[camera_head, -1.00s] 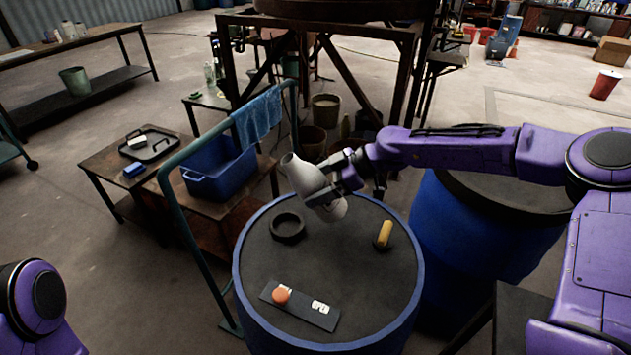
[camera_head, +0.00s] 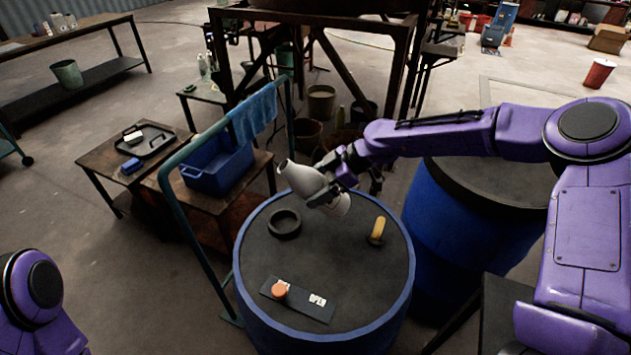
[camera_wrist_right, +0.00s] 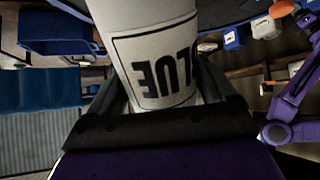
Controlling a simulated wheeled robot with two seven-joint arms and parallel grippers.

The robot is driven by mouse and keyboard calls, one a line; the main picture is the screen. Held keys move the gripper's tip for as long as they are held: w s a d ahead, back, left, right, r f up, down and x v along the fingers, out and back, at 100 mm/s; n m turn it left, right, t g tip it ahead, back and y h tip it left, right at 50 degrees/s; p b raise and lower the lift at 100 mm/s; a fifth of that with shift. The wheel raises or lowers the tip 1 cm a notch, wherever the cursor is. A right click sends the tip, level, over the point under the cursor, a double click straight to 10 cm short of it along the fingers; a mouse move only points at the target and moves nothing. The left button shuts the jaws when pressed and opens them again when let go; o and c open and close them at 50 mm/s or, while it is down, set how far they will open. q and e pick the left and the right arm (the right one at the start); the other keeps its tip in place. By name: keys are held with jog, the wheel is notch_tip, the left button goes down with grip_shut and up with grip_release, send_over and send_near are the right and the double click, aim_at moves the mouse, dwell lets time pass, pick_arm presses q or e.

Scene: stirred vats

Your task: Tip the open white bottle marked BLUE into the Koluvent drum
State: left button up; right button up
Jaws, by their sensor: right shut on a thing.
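The white bottle (camera_head: 304,180) is held tilted above the near blue drum's dark top, its narrow neck pointing up and left. In the right wrist view the letters "LUE" show on the bottle (camera_wrist_right: 160,60). My right gripper (camera_head: 335,182) is shut around the bottle's body. The near blue drum (camera_head: 330,258) has a raised black ring (camera_head: 285,224) on its top, below and slightly left of the bottle. No Koluvent name is readable on either drum. My left gripper is out of view; only part of that arm shows at lower left.
On the near drum lie a dark plate marked OPEN (camera_head: 318,312) with an orange cap (camera_head: 279,290), and a yellow object (camera_head: 377,230). A second blue drum (camera_head: 455,235) stands right. A green cart handle (camera_head: 190,235) and blue tub (camera_head: 218,168) are left.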

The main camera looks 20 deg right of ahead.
jog(key=shift+d+r+h+p, duration=0.15)
jog(key=shift+h+p, duration=0.15)
jog(key=shift+p, duration=0.2)
jog(key=shift+s+d+f+g+h+p, duration=0.1)
jog(key=shift+d+f+g+h+p, duration=0.15)
jog(key=shift+h+p, duration=0.35)
jog(key=shift+s+d+f+g+h+p, duration=0.1)
jog(key=shift+d+f+g+h+p, duration=0.1)
jog(key=shift+h+p, duration=0.4)
jog(key=shift+d+f+g+h+p, duration=0.15)
jog(key=shift+f+g+h+p, duration=0.2)
jog(key=shift+f+h+p, duration=0.8)
jog(key=shift+f+g+h+p, duration=0.3)
jog(key=shift+h+p, duration=0.65)
jog(key=shift+p, duration=0.35)
jog(key=shift+r+g+h+p, duration=0.25)
jog(key=shift+g+h+p, duration=0.05)
jog(key=shift+h+p, duration=0.8)
jog(key=shift+w+a+r+g+h+p, duration=0.1)
jog(key=shift+a+r+g+h+p, duration=0.3)
jog(key=shift+r+h+p, duration=0.5)
jog(key=shift+a+r+p, duration=0.1)
jog(key=shift+a+p, duration=0.1)
jog(key=shift+p, duration=0.25)
jog(key=shift+w+a+r+h, duration=0.15)
jog(key=shift+a+r+h, duration=0.15)
jog(key=shift+h, duration=0.4)
jog(key=shift+a+r+g+h, duration=0.2)
jog(key=shift+r+g+h, duration=0.1)
jog(key=shift+r+h, duration=0.15)
